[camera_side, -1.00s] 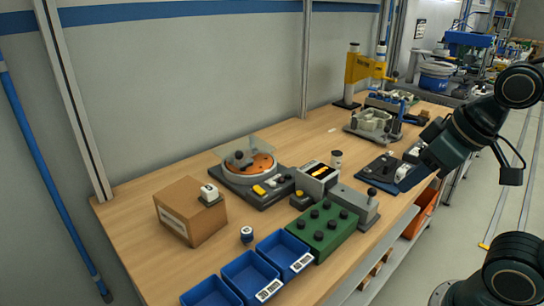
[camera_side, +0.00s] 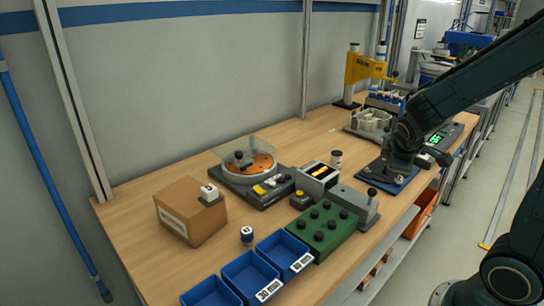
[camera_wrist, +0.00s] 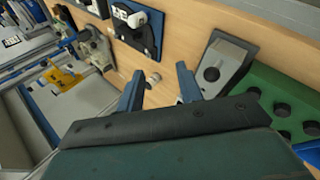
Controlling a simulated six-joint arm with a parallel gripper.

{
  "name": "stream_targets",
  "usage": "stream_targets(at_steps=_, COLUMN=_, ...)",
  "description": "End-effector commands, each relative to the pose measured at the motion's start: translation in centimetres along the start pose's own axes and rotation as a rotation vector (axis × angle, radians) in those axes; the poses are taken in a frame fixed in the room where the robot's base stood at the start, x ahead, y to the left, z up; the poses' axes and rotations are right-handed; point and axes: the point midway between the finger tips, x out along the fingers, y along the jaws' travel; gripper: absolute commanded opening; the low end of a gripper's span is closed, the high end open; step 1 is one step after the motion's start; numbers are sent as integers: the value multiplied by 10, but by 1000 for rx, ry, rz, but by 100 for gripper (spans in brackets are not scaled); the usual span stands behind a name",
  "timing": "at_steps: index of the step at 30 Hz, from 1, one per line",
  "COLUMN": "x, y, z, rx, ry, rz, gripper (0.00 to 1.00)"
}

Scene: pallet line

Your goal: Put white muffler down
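A white part with black markings, which I take to be the white muffler, sits on the dark blue board near the top of the wrist view (camera_wrist: 132,15). In the side view the board (camera_side: 372,184) shows, but my arm's end covers the part's place. My gripper (camera_wrist: 160,73) has its two fingers spread apart in the wrist view and shows no white muffler between them. My gripper is low over the board in the side view (camera_side: 394,172).
A grey fixture (camera_wrist: 223,64) and green block (camera_side: 322,229) lie beside the board. A scale with a green display (camera_side: 437,139) and a yellow press (camera_side: 366,68) are farther back. Blue bins (camera_side: 245,275) line the front.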

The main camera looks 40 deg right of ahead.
Motion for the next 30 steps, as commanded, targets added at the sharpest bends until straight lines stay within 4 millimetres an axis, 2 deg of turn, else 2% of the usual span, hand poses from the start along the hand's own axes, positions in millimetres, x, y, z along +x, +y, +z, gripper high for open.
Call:
stream_targets(at_steps=1, x=11, y=2, z=3, rx=-49, ry=-28, rz=21, gripper=36)
stream_targets(at_steps=6, x=41, y=14, z=13, rx=-235, ry=-111, rz=101, gripper=36)
stream_targets(at_steps=17, x=97, y=31, z=32, rx=-703, ry=-284, rz=226, gripper=36)
stream_targets(at_steps=30, x=154, y=27, z=40, rx=-1341, ry=-433, rz=288, gripper=36)
